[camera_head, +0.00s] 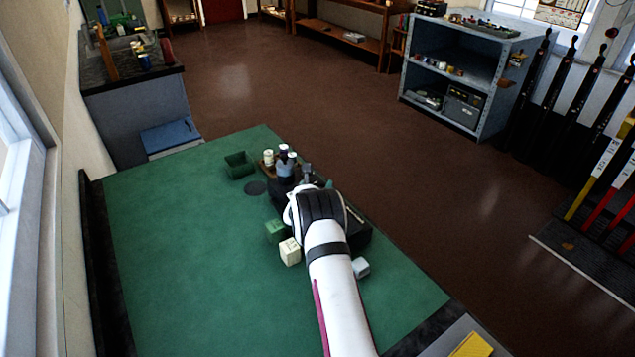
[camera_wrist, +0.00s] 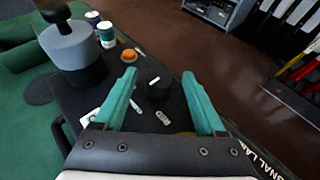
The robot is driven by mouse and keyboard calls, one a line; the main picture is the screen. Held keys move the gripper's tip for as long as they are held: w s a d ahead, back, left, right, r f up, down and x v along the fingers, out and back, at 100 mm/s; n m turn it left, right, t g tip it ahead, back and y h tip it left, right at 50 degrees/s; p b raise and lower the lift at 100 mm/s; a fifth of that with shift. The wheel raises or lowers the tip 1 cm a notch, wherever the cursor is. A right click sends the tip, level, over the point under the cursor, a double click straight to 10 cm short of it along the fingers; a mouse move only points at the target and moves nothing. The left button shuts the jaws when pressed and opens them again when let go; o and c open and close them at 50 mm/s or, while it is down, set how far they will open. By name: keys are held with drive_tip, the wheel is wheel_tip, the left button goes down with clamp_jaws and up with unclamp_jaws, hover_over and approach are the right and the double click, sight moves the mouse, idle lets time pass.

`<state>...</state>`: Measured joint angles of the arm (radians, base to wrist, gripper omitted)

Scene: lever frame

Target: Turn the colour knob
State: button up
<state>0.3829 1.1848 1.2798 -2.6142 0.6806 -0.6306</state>
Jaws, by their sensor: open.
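A black round knob (camera_wrist: 158,90) with a white pointer line stands on a dark panel (camera_wrist: 80,102) in the wrist view. My gripper (camera_wrist: 160,73) has its two teal fingers apart, one on each side of the knob in the picture. I cannot tell whether the fingers are level with the knob or above it, and no contact shows. In the head view my wrist hides the knob and most of my gripper; part of the dark box (camera_head: 359,234) shows beside my arm.
An orange button (camera_wrist: 129,55) and a grey-and-black cylinder with a black top (camera_wrist: 70,46) stand near the knob. The green table (camera_head: 190,265) holds a green tray (camera_head: 239,164), a cream block (camera_head: 290,251), a green block (camera_head: 275,231) and a pale block (camera_head: 361,267). The table's left side is clear.

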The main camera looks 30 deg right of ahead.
drive_tip(key=shift+w+d+f, duration=0.25)
drive_tip(key=shift+w+d, duration=0.25)
clamp_jaws()
